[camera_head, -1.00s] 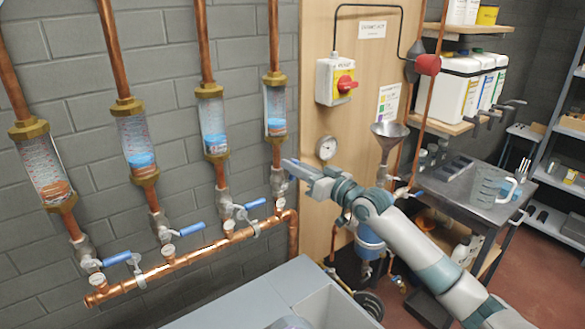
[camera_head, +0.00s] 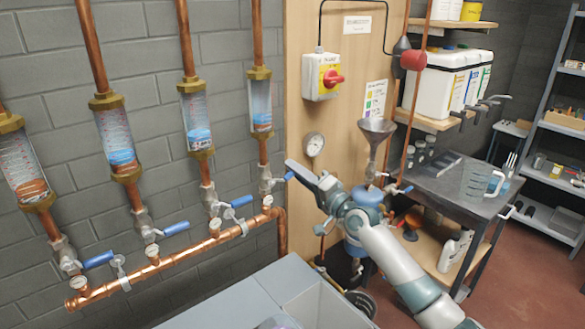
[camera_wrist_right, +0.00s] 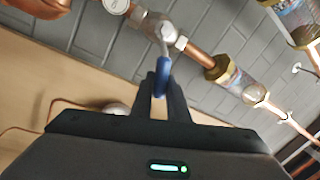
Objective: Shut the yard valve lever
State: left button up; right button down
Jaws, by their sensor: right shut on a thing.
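Four vertical copper pipes with sight glasses each carry a valve with a blue lever above a copper manifold (camera_head: 180,262). No label naming the yard valve is readable. The rightmost valve (camera_head: 266,182) has its blue lever (camera_head: 287,177) pointing right, across its pipe. My right gripper (camera_head: 290,167) is at this lever and partly covers it. In the wrist view, my right gripper (camera_wrist_right: 161,88) is shut on the blue lever (camera_wrist_right: 162,74), with the valve body (camera_wrist_right: 163,32) just beyond. My left gripper is out of view.
The other blue levers (camera_head: 241,201), (camera_head: 175,228), (camera_head: 98,259) also point right. A gauge (camera_head: 314,143), a funnel (camera_head: 377,127) and a red-yellow switch (camera_head: 325,77) are on or near the wooden board. A dark bench (camera_head: 455,190) with a jug stands at right.

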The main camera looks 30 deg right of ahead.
jog(key=shift+d+f+m+h+p, duration=0.2)
jog(key=shift+f+m, duration=0.25)
jog(key=shift+m, duration=0.5)
jog(key=shift+d+f+m+h+p, duration=0.1)
jog(key=shift+f+m+h, duration=0.15)
jog(key=shift+f+m, duration=0.45)
jog(key=shift+d+f+m+h+p, duration=0.1)
jog(key=shift+f+m+h, duration=0.15)
jog(key=shift+m, duration=0.9)
jog(key=c, duration=1.7)
grip_release()
jog(key=shift+f, duration=0.1)
jog(key=b+v, duration=0.1)
jog(key=v, duration=0.4)
jog(key=b+v, duration=0.2)
jog(key=v, duration=0.4)
jog(key=b+v, duration=0.1)
jog(key=v, duration=0.5)
jog(key=shift+s+f, duration=0.15)
jog(key=shift+f, duration=0.2)
